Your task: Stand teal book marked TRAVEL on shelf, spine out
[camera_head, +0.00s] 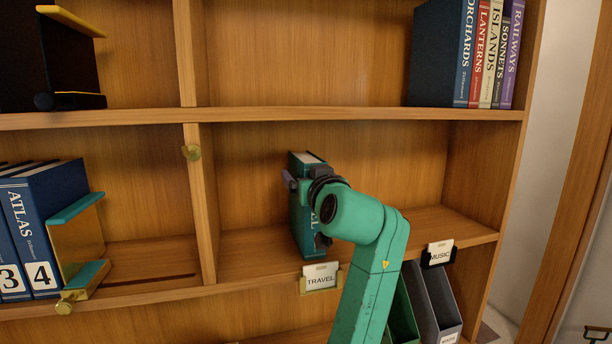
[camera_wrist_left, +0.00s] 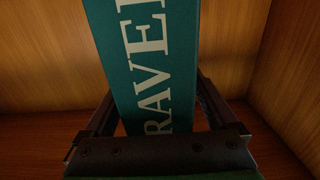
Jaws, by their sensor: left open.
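The teal book (camera_head: 298,225) stands upright on the middle shelf (camera_head: 248,262), above the TRAVEL label (camera_head: 320,277). Its spine faces out; in the left wrist view the teal book (camera_wrist_left: 150,60) shows large white letters, partly cut off. My left gripper (camera_head: 308,208) is at the spine, its arm covering part of the book in the head view. In the left wrist view my left gripper (camera_wrist_left: 158,112) is open, with one finger on each side of the book. Whether the fingers touch the covers cannot be told. My right gripper is not in view.
A wooden divider (camera_head: 202,200) stands left of the book, with a gap between. The shelf right of the book is clear. A MUSIC label (camera_head: 440,252) hangs at right, above file holders (camera_head: 432,305).

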